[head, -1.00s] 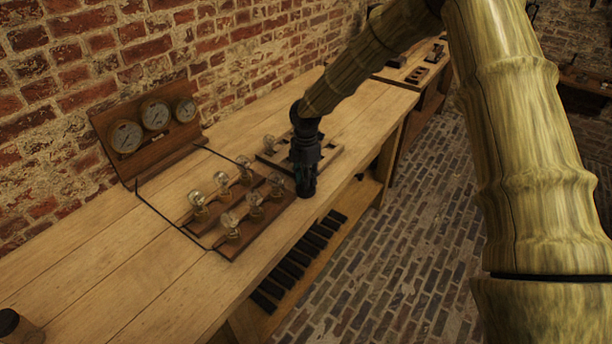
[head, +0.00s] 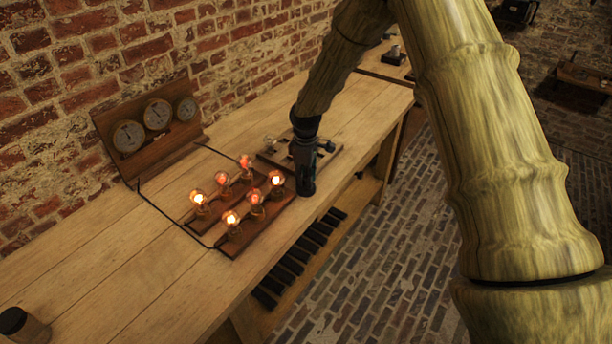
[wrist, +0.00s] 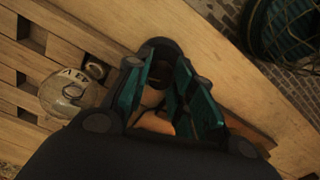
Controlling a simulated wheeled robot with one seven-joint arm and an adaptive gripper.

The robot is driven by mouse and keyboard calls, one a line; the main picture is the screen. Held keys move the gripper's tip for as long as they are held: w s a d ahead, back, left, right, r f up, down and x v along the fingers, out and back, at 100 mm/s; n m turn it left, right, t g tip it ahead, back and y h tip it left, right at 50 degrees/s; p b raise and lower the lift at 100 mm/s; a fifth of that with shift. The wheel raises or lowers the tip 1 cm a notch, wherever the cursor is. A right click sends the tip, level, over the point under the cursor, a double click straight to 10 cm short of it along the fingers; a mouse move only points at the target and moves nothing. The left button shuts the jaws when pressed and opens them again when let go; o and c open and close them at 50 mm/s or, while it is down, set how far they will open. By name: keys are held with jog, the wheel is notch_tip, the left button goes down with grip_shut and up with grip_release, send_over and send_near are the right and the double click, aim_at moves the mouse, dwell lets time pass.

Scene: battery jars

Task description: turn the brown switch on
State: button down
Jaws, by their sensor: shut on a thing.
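My gripper (head: 306,188) points down at the bench's front edge, just right of the lamp board. In the wrist view its teal fingers (wrist: 162,88) are closed in around a dark round fitting (wrist: 160,50), which I take to be the brown switch. The switch's handle is hidden between the fingers, and in the head view the gripper covers it. The lamp board (head: 228,250) carries several bulbs, all glowing orange-red, some brighter than others.
A wooden panel with three round gauges (head: 157,115) stands at the wall, with black wires running to the lamp board. A slatted board (head: 330,158) with an unlit bulb (wrist: 70,92) lies beside my gripper. A dark-topped jar (head: 14,322) stands front left.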

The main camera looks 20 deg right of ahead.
jog(key=shift+w+r+m, duration=0.1)
jog(key=shift+m, duration=1.5)
jog(key=c, duration=1.2)
grip_release()
notch_tip(320, 180, up, 12)
jog(key=shift+f, duration=0.1)
